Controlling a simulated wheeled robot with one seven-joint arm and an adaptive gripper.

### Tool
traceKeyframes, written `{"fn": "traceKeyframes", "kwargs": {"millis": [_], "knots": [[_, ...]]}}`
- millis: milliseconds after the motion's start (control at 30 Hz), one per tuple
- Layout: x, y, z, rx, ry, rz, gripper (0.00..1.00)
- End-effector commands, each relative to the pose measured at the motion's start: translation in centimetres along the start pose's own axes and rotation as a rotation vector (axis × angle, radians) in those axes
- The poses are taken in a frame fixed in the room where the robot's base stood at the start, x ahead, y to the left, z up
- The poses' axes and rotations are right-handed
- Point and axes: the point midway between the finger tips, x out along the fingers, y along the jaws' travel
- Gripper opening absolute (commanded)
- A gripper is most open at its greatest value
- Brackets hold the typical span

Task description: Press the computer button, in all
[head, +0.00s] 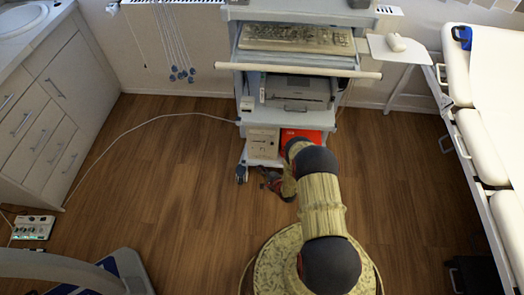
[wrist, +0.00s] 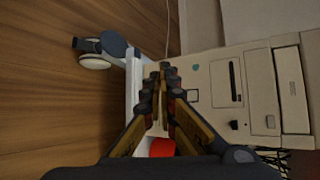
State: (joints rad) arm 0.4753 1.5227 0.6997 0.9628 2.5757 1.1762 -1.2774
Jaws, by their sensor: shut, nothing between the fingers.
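The computer (head: 263,143) is a beige tower on the bottom shelf of the cart. In the wrist view its front (wrist: 215,75) appears turned sideways, with a dark slot, a square outlined panel and a small dark button (wrist: 234,125). A small round mark (wrist: 195,67) also shows near the fingertips; I cannot tell if it is a button. My gripper (wrist: 165,70) is shut and empty, its tips over the edge of the computer front; I cannot tell if they touch. In the head view my gripper (head: 271,180) is low in front of the cart, partly hidden by my arm.
The cart (head: 236,68) holds a keyboard (head: 297,39) and a printer (head: 298,90). A red object (head: 302,137) is beside the computer. A cart wheel (wrist: 95,62) is near my gripper. A white cable crosses the floor. A bed stands right, cabinets left; wooden floor between is mostly clear.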

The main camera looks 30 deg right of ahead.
Motion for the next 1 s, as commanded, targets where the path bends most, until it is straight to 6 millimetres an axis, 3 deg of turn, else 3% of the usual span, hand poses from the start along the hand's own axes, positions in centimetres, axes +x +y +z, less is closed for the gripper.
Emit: {"fn": "traceKeyframes", "kwargs": {"millis": [267,1000], "knots": [[0.4,-0.2,-0.3,0.0,-0.001,0.0,0.0],[5.9,-4.1,-4.3,0.001,-0.001,0.0,0.0]]}}
